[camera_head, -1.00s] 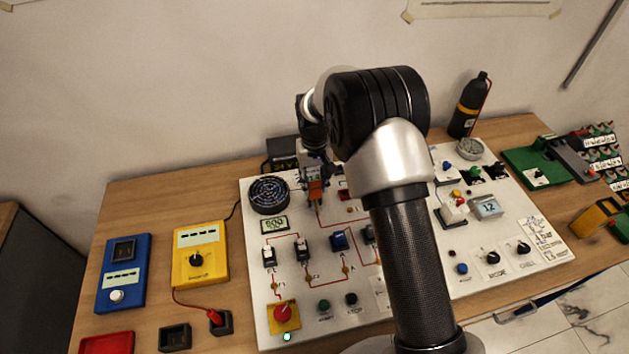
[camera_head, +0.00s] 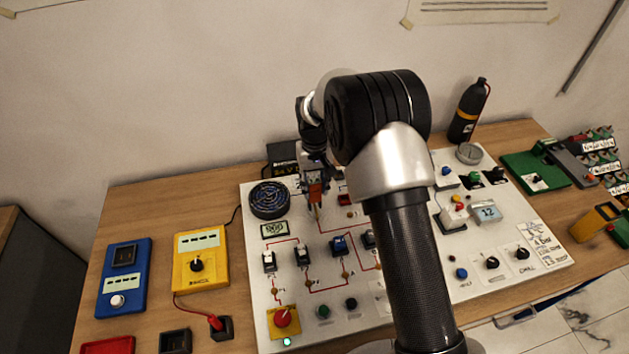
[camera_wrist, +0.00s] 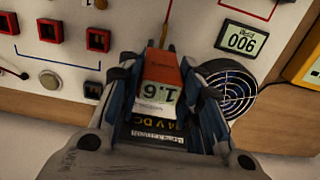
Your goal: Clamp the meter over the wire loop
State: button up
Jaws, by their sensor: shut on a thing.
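The meter is a small orange body (camera_wrist: 165,70) with a lit display that reads 1.6 in the wrist view. In the head view it is an orange block (camera_head: 315,190) above the upper left of the white panel. My gripper (camera_head: 312,176) is shut on it; in the wrist view my fingers (camera_wrist: 163,80) lie on both sides of the meter. A thin red line (camera_wrist: 166,22), perhaps the wire, runs up from the meter's far end. The meter's jaw end and the wire loop are too small or hidden, so I cannot tell whether the jaws are around the wire.
A round black fan (camera_head: 269,199) and a small panel display (camera_head: 274,230) are left of the meter. A black 24V DC box (camera_head: 283,155) stands behind. Switches (camera_head: 338,244) lie in front. Yellow (camera_head: 200,262) and blue (camera_head: 122,282) units stand left. My arm hides the panel's middle.

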jog(key=shift+r+p, duration=1.75)
jog(key=shift+r, duration=1.3)
jog(key=shift+f, duration=0.1)
